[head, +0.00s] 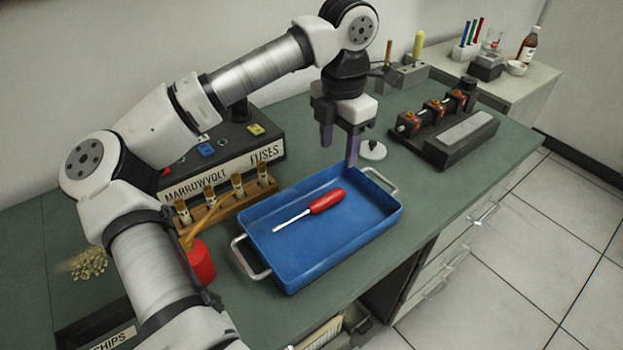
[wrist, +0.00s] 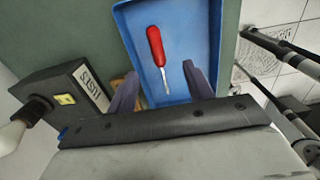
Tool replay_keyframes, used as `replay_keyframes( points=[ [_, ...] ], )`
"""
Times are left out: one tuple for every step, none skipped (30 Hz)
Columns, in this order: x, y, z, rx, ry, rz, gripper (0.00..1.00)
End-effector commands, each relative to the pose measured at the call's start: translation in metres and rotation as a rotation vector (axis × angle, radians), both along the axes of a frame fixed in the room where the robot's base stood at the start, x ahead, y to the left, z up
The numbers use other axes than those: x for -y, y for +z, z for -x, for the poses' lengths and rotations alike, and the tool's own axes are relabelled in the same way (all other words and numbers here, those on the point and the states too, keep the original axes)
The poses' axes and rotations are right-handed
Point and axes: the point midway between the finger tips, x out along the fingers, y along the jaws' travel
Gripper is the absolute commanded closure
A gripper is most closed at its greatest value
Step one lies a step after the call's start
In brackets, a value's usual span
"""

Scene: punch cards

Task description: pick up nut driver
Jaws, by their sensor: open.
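The nut driver (head: 316,206) has a red handle and a thin silver shaft. It lies flat in the blue tray (head: 294,276), its handle toward the right in the head view. In the wrist view the nut driver (wrist: 157,48) lies ahead of my fingers, its shaft pointing back toward them. My gripper (head: 339,150) is open and empty, fingers pointing down, above the far edge of the tray. In the wrist view its two fingers (wrist: 162,88) stand apart, with the shaft's end showing between them.
A fuse box (head: 225,150) and a wooden rack of fuses (head: 228,206) stand left of the tray. A red cup (head: 201,263) is near the tray's left handle. A dark device with red parts (head: 445,135) stands at the right. The bench front right of the tray is clear.

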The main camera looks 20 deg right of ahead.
Motion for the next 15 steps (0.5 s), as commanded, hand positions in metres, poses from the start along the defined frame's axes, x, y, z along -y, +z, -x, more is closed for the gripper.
replay_keyframes(
  points=[
    [0.000,0.000,0.000,0.000,-0.001,0.000,0.48],
    [0.000,0.000,0.000,0.000,-0.001,0.000,0.48],
    [0.000,-0.002,0.000,-0.001,-0.001,0.000,0.48],
    [0.000,-0.004,0.000,-0.002,-0.001,0.001,0.48],
    [0.000,-0.007,0.000,-0.003,-0.001,0.001,0.48],
    [0.000,-0.012,0.000,-0.003,-0.002,0.001,0.48],
    [0.000,-0.017,0.000,-0.003,-0.002,0.000,0.48],
    [0.000,-0.023,0.001,-0.005,-0.002,0.001,0.48],
    [0.000,-0.031,0.001,-0.005,-0.003,0.002,0.48],
    [0.000,-0.037,0.001,-0.006,-0.002,0.002,0.48],
    [-0.001,-0.043,0.001,-0.005,-0.001,0.002,0.48],
    [-0.001,-0.051,0.001,-0.006,-0.001,0.002,0.48],
    [0.000,-0.057,0.001,-0.005,-0.002,0.002,0.48],
    [0.000,-0.062,0.001,-0.005,-0.002,0.002,0.48],
    [0.000,-0.068,0.001,-0.004,-0.001,0.003,0.48]
  ],
)
